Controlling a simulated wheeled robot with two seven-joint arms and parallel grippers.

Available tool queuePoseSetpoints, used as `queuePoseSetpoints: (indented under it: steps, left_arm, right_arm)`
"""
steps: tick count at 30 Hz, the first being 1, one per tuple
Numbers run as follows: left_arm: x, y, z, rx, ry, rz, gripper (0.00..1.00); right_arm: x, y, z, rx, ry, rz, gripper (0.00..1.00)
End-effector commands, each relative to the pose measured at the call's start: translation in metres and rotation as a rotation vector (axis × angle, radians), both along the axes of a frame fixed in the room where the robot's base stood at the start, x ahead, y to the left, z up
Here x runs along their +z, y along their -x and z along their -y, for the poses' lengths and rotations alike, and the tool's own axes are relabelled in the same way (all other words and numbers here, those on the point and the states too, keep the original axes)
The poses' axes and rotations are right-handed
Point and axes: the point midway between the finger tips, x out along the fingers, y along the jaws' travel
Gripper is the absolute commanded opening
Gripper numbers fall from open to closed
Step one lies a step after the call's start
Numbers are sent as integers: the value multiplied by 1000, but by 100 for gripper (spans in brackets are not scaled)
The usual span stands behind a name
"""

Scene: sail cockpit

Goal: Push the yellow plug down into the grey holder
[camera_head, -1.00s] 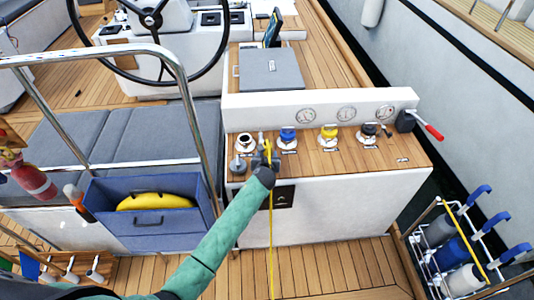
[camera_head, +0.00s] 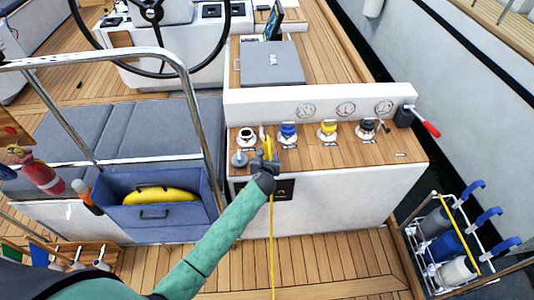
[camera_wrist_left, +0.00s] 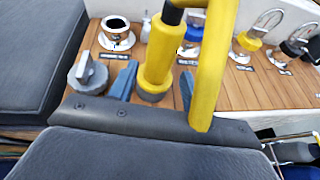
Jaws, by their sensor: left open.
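The yellow plug (camera_head: 268,148) stands upright over the front of the wooden console top, beside my left gripper (camera_head: 264,158). In the left wrist view the plug (camera_wrist_left: 158,62) is between the two blue-grey fingers of my left gripper (camera_wrist_left: 156,86), with gaps on both sides. The gripper is open. The plug's black upper end leads into a yellow cable (camera_wrist_left: 214,60) that bends over and down in front. A grey ring (camera_wrist_left: 152,92) shows at the plug's lower end; I cannot tell whether it is the grey holder. My right gripper is out of view.
A grey knobbed cap (camera_head: 239,159) and an open black-and-white socket (camera_head: 246,137) are left of the plug. Blue (camera_head: 288,131), yellow (camera_head: 328,128) and black (camera_head: 367,127) capped fittings stand to the right. A steel rail (camera_head: 196,110) rises left of my forearm.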

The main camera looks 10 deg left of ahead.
Motion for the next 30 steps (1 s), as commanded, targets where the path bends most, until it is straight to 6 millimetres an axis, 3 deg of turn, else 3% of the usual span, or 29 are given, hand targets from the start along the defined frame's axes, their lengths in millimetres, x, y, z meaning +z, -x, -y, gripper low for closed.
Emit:
queuePoseSetpoints:
  steps: [12,30]
  left_arm:
    - [8,21,3,0,1,0,49]
    - [8,21,3,2,5,1,49]
  right_arm:
    - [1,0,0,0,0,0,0]
    - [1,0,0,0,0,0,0]
